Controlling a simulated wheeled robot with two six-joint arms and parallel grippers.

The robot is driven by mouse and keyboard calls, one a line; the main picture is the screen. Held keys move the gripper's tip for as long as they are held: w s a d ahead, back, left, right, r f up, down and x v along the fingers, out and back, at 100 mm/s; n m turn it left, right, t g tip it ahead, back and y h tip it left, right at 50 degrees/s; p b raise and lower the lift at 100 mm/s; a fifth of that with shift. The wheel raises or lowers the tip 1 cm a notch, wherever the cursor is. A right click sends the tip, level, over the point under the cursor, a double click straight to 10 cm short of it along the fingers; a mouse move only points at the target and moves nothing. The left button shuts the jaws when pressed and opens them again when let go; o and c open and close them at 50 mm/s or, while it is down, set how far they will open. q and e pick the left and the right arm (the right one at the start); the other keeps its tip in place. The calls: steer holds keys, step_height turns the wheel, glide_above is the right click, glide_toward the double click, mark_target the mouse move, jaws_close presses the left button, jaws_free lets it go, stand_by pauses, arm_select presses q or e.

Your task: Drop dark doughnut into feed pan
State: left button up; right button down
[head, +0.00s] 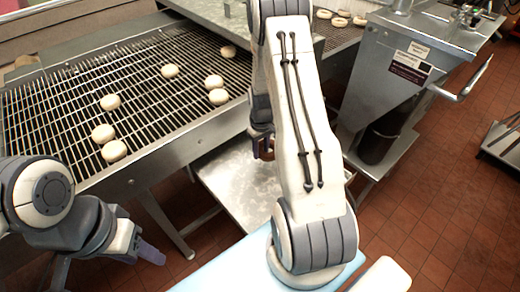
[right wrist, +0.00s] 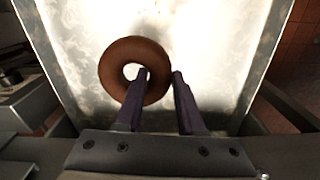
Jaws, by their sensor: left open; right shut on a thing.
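The dark doughnut (right wrist: 115,58) is a brown ring, held in my right gripper (right wrist: 160,78). One finger reaches to its hole and the other lies outside its right edge. In the head view a small brown part of it shows at my right gripper (head: 262,146), mostly hidden by my arm. The feed pan (head: 225,185) is a shiny metal tray beside the grill. It fills the background below the doughnut in the right wrist view (right wrist: 215,45). My left gripper (head: 145,250) is open and empty at the lower left, away from the pan.
A wire rack (head: 60,110) with several pale doughnuts (head: 111,102) lies at the left. A metal machine housing (head: 385,75) with a handle stands right of the pan. A light blue surface (head: 215,272) is at the bottom. Red tile floor is at the right.

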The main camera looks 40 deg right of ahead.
mark_target(261, 151)
step_height(261, 151, down, 4)
steer(key=b, duration=0.3)
steer(key=shift+f, duration=0.25)
steer(key=shift+r, duration=0.1)
steer(key=shift+c, duration=2.2)
jaws_free()
step_height(261, 151, up, 10)
steer(key=shift+r, duration=0.25)
